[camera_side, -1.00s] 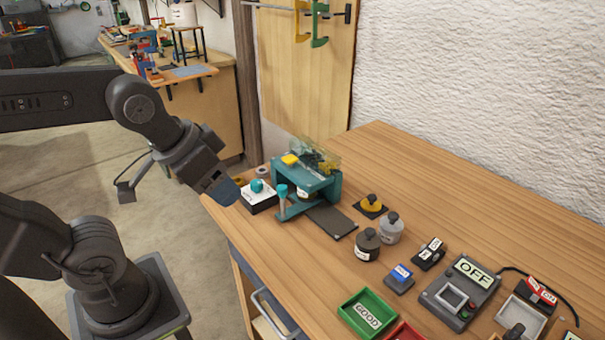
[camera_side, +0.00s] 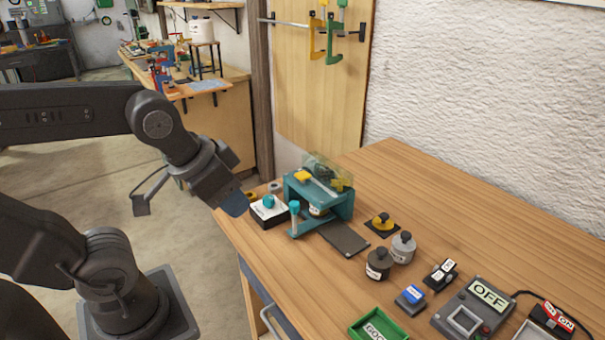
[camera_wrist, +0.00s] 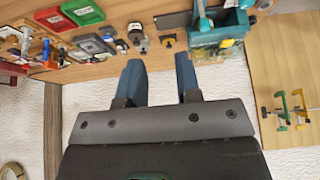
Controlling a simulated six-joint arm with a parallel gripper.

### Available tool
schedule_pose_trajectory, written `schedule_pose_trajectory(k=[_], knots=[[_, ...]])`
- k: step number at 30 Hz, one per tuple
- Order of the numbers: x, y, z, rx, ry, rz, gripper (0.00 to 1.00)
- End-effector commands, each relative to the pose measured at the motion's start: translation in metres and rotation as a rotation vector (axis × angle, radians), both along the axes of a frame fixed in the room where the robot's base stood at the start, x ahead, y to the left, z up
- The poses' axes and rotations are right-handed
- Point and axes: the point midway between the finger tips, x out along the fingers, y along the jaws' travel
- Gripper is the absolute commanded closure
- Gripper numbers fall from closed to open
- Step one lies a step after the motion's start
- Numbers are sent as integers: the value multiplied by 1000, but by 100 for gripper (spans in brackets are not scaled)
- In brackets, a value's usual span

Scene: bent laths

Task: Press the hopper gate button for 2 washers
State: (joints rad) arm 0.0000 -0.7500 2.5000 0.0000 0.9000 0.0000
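The teal hopper device (camera_side: 335,207) stands at the table's left end, with a clear bin (camera_side: 327,170) on top and a yellow block (camera_side: 303,176) on its upper face. A teal-headed post (camera_side: 294,210) stands at its front. To its left is a white-topped black box (camera_side: 268,212) with a teal knob (camera_side: 269,201). I cannot tell which part is the gate button. My gripper (camera_side: 236,204) hangs just left of the box, apart from it. In the wrist view its blue fingers (camera_wrist: 160,63) are spread and empty; the teal device (camera_wrist: 218,36) shows at upper right.
Small rings (camera_side: 275,187) lie behind the box. A dark plate (camera_side: 343,238) extends from the device. Right of it are a yellow knob (camera_side: 382,222), dark weight (camera_side: 378,265), grey weight (camera_side: 403,248) and green tray (camera_side: 376,326). The table's back right is clear.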

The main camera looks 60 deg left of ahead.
Motion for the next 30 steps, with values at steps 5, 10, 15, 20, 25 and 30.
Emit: schedule_pose_trajectory(k=[5,10,15,20,25,30], knots=[[0,0,0,0,0,0,86],[0,0,0,0,0,0,100],[0,0,0,0,0,0,100],[0,0,0,0,0,0,100],[0,0,0,0,0,0,100],[0,0,0,0,0,0,100]])
